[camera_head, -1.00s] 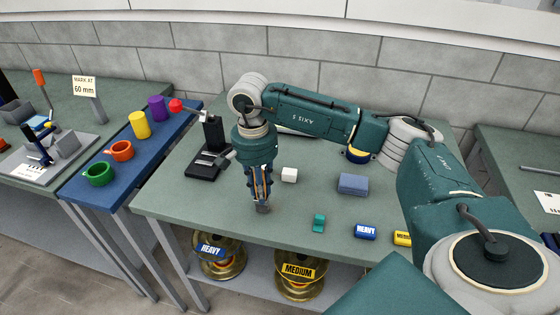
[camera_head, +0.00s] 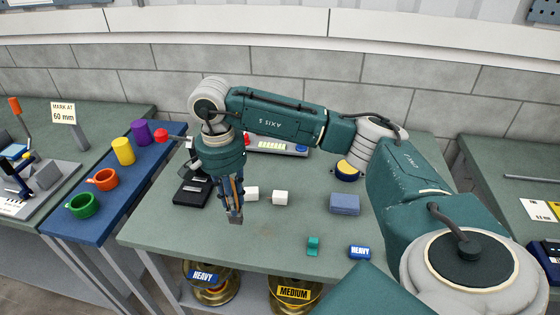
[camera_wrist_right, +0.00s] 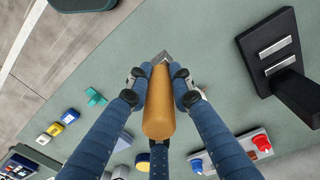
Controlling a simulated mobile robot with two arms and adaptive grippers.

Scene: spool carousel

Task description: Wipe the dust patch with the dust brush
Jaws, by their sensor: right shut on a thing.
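My right gripper (camera_head: 230,197) is over the left part of the green table, pointing down. It is shut on the dust brush (camera_wrist_right: 158,105), whose tan, rounded handle stands between the fingers in the right wrist view. The grey lower end of the brush (camera_head: 236,219) is at or just above the table top; I cannot tell whether it touches. I cannot make out the dust patch in either view; the gripper and brush hide part of the table. My left gripper is not in view.
A black stand (camera_head: 192,189) is close on the left.

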